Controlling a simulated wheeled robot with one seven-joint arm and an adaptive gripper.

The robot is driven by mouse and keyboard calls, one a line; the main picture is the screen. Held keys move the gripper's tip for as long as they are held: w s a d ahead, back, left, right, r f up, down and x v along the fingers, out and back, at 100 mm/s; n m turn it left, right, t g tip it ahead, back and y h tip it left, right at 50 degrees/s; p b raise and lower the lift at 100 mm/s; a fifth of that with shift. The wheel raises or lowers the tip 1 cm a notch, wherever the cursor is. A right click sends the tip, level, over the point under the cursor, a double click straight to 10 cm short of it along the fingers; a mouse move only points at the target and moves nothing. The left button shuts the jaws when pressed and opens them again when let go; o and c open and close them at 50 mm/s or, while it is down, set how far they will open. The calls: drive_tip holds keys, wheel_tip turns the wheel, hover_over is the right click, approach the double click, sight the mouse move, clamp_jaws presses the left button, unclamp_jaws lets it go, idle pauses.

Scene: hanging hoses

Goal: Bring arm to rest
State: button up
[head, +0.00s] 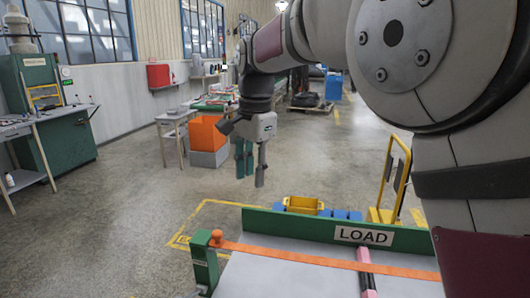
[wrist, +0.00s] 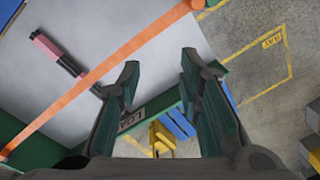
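My gripper (head: 250,173) hangs from my arm near the middle of the head view, fingers pointing down. It appears above and beyond the green board (head: 300,226) of the grey-topped table (head: 285,275). In the wrist view my gripper (wrist: 158,70) has its two dark fingers spread apart with nothing between them. My arm (head: 330,40) reaches in from the right, bent at the elbow, and fills much of the right side of the head view.
An orange strap (head: 300,259) crosses the table, over a pink and black object (head: 366,275). Beyond the LOAD board are a yellow bin (head: 303,204) and a yellow-framed cart (head: 393,180). An orange box (head: 207,134) stands farther back. The floor at left is open.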

drive_tip(key=s+d+r+n+t, duration=0.2)
drive_tip(key=s+d+r+n, duration=0.2)
drive_tip(key=s+d, duration=1.15)
drive_tip(key=s+d+f+n, duration=0.2)
drive_tip(key=s+d+f, duration=0.2)
drive_tip(key=s, duration=0.4)
drive_tip(key=s+d+f+n+t, duration=0.1)
drive_tip(key=s+d+f+n, duration=0.2)
drive_tip(key=s, duration=0.4)
drive_tip(key=shift+s+d+f+t+h, duration=0.3)
drive_tip(key=shift+s+d+f+h, duration=0.15)
drive_tip(key=shift+d, duration=0.3)
drive_tip(key=shift+w, duration=0.1)
drive_tip(key=shift+c, duration=0.6)
